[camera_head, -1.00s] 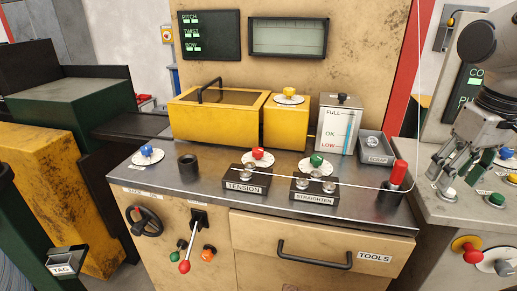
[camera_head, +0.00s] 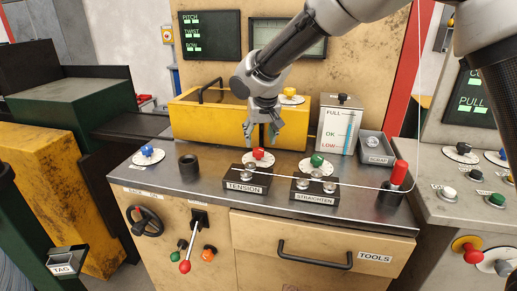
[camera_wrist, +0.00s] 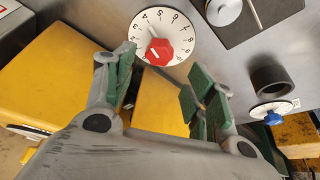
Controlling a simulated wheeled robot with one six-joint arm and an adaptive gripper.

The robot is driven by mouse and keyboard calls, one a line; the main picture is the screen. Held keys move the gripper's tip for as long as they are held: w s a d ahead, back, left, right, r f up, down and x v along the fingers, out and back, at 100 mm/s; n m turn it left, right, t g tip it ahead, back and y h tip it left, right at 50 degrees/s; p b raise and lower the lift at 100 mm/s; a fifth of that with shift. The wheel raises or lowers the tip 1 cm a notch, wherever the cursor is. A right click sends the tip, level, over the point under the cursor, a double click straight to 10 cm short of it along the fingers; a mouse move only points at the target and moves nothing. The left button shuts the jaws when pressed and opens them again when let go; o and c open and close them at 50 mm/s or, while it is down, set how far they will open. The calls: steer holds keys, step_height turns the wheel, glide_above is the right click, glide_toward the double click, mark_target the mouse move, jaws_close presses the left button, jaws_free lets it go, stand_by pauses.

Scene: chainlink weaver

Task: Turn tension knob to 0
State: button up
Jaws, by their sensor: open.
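The tension knob is red on a white numbered dial (camera_head: 258,155), behind the black block labelled TENSION (camera_head: 246,187). In the wrist view the red knob (camera_wrist: 159,51) sits at the dial's centre, and digits ring the white dial face (camera_wrist: 183,27). A pale mark on the knob shows, but I cannot tell for sure which number it points to. My gripper (camera_head: 262,138) is open and empty, pointing down just above and behind the knob. In the wrist view its green-padded fingers (camera_wrist: 160,85) stand apart, with the knob beyond them.
A green knob (camera_head: 316,160) stands to the right behind the STRAIGHTEN block (camera_head: 315,189), and a blue knob (camera_head: 147,151) at the left. A black cup (camera_head: 188,167) and yellow boxes (camera_head: 215,122) are close by. A thin wire crosses the blocks toward the red-topped post (camera_head: 398,174).

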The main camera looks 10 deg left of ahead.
mark_target(258, 150)
steer(key=x, duration=0.6)
steer(key=shift+w+f, duration=0.1)
steer(key=shift+f, duration=0.2)
steer(key=c, duration=1)
